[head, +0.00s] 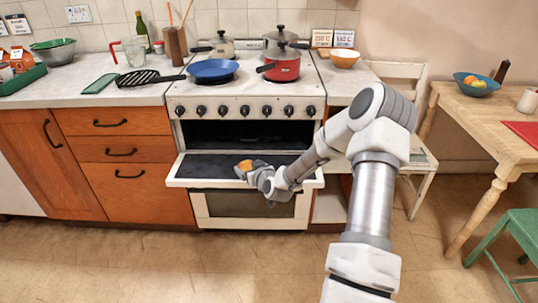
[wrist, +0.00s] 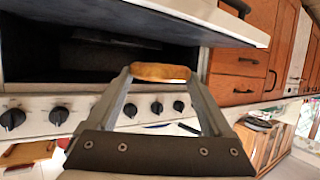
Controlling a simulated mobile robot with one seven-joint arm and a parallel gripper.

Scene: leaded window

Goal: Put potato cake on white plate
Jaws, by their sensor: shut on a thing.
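The potato cake (head: 245,164) is a small golden-brown piece in front of the open upper oven compartment, above its lowered door. My gripper (head: 243,171) is shut on it. I cannot make out a white plate in either view.
The oven's lowered door (head: 205,170) juts out below the dark compartment (head: 215,133). A blue pan (head: 212,69) and a red pot (head: 282,68) stand on the hob. The left counter has bare room. A wooden table (head: 466,103) with a blue bowl (head: 477,86) stands right.

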